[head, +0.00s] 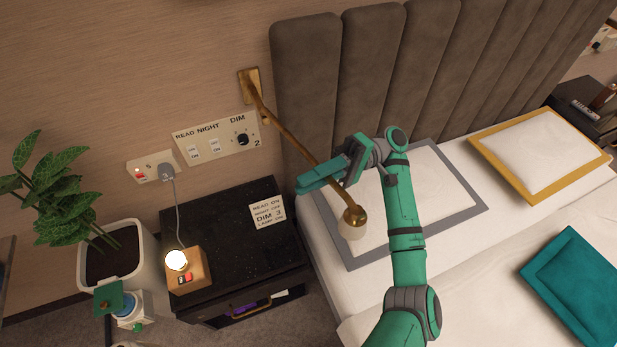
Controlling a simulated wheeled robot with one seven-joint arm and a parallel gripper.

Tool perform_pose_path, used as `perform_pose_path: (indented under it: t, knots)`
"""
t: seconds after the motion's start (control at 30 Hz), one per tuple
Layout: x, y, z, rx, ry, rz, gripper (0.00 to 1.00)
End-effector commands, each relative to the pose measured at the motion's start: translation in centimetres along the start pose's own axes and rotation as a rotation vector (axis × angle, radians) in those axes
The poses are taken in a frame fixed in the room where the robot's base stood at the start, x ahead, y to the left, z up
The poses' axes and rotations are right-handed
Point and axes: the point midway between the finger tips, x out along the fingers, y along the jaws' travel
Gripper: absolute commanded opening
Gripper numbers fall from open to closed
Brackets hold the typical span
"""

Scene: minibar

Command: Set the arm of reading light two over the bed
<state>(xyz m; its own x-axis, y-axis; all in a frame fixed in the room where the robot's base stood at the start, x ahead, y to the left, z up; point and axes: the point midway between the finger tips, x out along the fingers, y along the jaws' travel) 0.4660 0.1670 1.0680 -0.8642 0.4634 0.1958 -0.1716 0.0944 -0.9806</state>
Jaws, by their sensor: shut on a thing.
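The reading light is a brass wall lamp with a square wall plate (250,85) beside the grey headboard. Its long brass arm (290,138) slants down and to the right from the plate. The lamp head (354,222), a brass cap with a pale shade, hangs over the near left corner area of the bed's grey-edged pillow (440,165). My gripper (322,178) is at the lower part of the brass arm, shut on it just above the lamp head. The fingers partly hide the brass arm there.
A wall panel (217,140) marked READ, NIGHT, DIM and 2 is left of the lamp arm. The padded headboard (385,70) rises behind the bed.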

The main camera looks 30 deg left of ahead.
Motion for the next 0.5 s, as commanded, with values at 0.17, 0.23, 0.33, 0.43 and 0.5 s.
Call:
perform_pose_path:
  t: [0.17, 0.23, 0.33, 0.43, 0.5]
  knots:
    - [0.02, 0.08, -0.29, 0.004, 0.008, -0.001, 0.0]
    - [-0.01, 0.08, -0.27, 0.004, 0.009, -0.001, 0.15]
    - [-0.04, 0.04, -0.21, 0.003, 0.009, -0.001, 0.31]
    - [-0.09, 0.01, -0.12, 0.002, 0.008, -0.001, 0.31]
    - [-0.09, 0.0, -0.09, 0.001, 0.008, -0.001, 0.31]
